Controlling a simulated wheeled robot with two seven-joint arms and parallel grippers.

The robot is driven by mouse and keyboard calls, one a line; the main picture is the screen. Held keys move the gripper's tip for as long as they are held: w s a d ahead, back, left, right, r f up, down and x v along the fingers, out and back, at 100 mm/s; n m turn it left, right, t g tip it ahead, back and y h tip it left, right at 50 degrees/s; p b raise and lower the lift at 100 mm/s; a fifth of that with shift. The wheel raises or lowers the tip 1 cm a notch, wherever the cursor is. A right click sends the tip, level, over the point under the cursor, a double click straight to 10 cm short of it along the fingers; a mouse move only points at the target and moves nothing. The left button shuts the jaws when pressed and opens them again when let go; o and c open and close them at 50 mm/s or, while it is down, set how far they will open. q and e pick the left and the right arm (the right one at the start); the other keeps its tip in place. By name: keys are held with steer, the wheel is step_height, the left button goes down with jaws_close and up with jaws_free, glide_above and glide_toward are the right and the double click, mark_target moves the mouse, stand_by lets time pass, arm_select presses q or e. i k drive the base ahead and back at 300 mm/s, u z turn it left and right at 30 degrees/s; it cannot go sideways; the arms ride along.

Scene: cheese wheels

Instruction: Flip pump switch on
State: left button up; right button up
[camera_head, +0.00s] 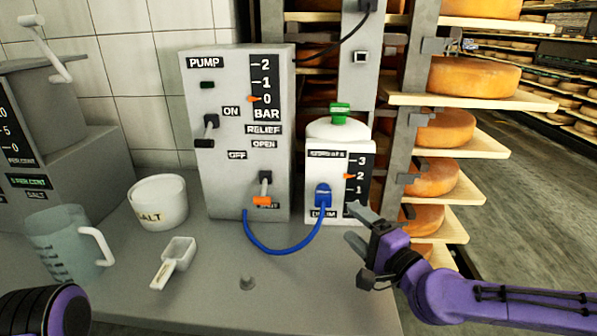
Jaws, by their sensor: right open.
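The grey pump box (225,185) labelled PUMP stands on the bench against the tiled wall. Its switch (208,132) is a small lever with a dark tip hanging downward, between the ON and OFF labels, with the tip nearer OFF's height. The small lamp window above it looks dark. The orange gauge pointer (253,98) sits at 0 BAR. The relief lever (263,190) with an orange tip points down. My right gripper (357,226) is open and empty, in front of the white unit's lower right corner, well right of the switch. Only part of my left arm shows at lower left.
A blue hose (284,252) loops from the pump box to the white unit (317,170) with a green cap. A salt tub (158,204), scoop (174,262) and jug (68,245) stand left. Shelves of cheese wheels (472,78) stand right. Bench front is mostly clear.

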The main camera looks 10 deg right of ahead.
mark_target(207, 137)
steer(key=k, duration=1)
